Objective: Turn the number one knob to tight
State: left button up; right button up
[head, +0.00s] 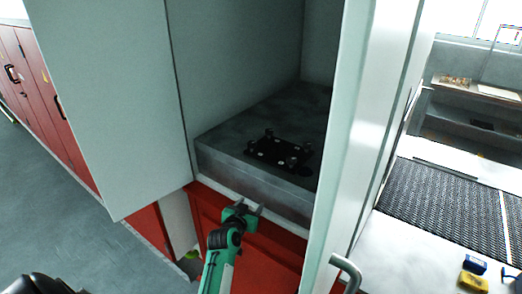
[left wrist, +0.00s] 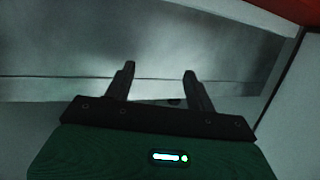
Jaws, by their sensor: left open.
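A black plate (head: 277,153) with several small upright knobs lies on the grey slab inside the open cabinet in the head view. The numbers on the knobs are too small to read, so I cannot tell which is number one. My left gripper (head: 250,207) is in front of and below the slab's front edge, apart from the plate. It is open and empty. In the left wrist view its two dark fingers (left wrist: 159,73) stand apart, with a grey surface and a ledge beyond them. My right gripper is not in view.
The grey slab (head: 228,160) fills the cabinet floor. An open door (head: 110,100) stands on the left, and a pale door with a handle (head: 346,268) is on the right. A dark mesh belt (head: 440,205) and small yellow and blue blocks (head: 473,281) lie further right.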

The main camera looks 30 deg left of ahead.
aim_at(250, 147)
pick_arm(q)
jog(key=w+a+r+n+t+y+p, duration=0.1)
jog(key=a+r+y, duration=0.1)
jog(key=r, duration=0.4)
jog(key=w+a+r+n+t+y, duration=0.1)
jog(key=a+r, duration=0.2)
jog(key=r, duration=0.3)
jog(key=p+x, duration=0.4)
jog(key=x, duration=0.8)
jog(key=shift+w, duration=0.25)
jog(key=shift+w+a+f+p, duration=0.1)
jog(key=shift+w+p, duration=0.2)
jog(key=shift+w, duration=0.2)
jog(key=c, duration=1)
